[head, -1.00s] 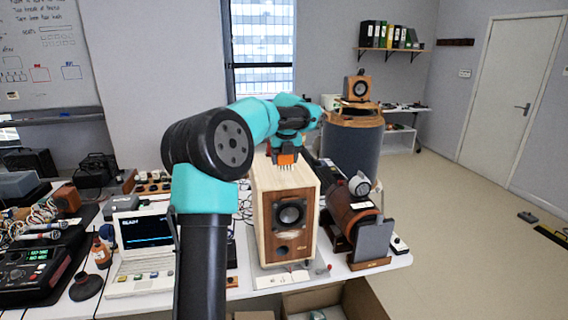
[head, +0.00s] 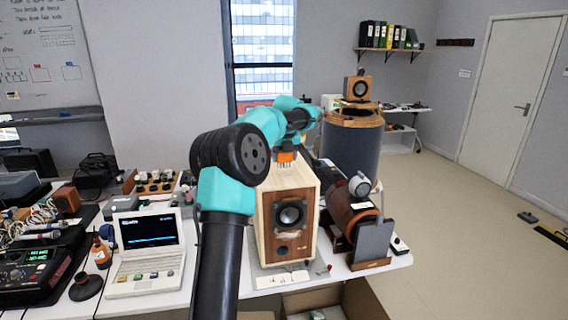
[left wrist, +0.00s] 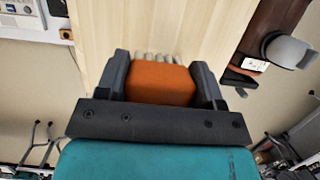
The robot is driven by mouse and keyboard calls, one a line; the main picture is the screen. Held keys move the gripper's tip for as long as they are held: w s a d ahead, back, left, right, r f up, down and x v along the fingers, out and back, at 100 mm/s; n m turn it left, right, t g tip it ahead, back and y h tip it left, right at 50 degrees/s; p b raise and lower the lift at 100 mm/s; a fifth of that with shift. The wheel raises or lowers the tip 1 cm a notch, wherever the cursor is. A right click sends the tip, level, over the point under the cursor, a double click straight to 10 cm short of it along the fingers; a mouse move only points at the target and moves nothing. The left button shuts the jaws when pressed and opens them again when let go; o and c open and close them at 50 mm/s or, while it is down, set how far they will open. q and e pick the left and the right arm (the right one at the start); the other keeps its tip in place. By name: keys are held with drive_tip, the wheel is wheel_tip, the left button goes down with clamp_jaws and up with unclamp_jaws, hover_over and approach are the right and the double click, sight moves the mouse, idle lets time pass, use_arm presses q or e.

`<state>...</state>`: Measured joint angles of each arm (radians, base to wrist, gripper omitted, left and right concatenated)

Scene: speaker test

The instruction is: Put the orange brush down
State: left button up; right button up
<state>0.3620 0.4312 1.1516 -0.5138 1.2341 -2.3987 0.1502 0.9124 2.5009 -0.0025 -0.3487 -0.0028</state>
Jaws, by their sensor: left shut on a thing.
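The orange brush (head: 286,157) is between the fingers of my left gripper (head: 288,150), which is shut on it. Its pale bristles point down at the far part of the top of the wooden speaker (head: 269,228). I cannot tell whether the bristles touch the wood. In the left wrist view the brush's orange block (left wrist: 160,84) sits between the two dark fingers of the left gripper (left wrist: 162,82), and the bristles show beyond it over the pale speaker top (left wrist: 150,25). My right gripper is not in view.
A white laptop (head: 150,255) stands left of the speaker. A brown wooden cylinder (head: 350,212) on a stand and a grey panel (head: 374,240) are close on its right. A dark drum (head: 350,145) with a small speaker (head: 358,88) stands behind. Cluttered gear fills the left.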

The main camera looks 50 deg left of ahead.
use_arm(q)
drive_tip(key=shift+f, duration=1.3)
drive_tip(key=shift+f, duration=0.15)
drive_tip(key=o, duration=1)
drive_tip(key=v, duration=1.2)
drive_tip(key=shift+w+d, duration=0.1)
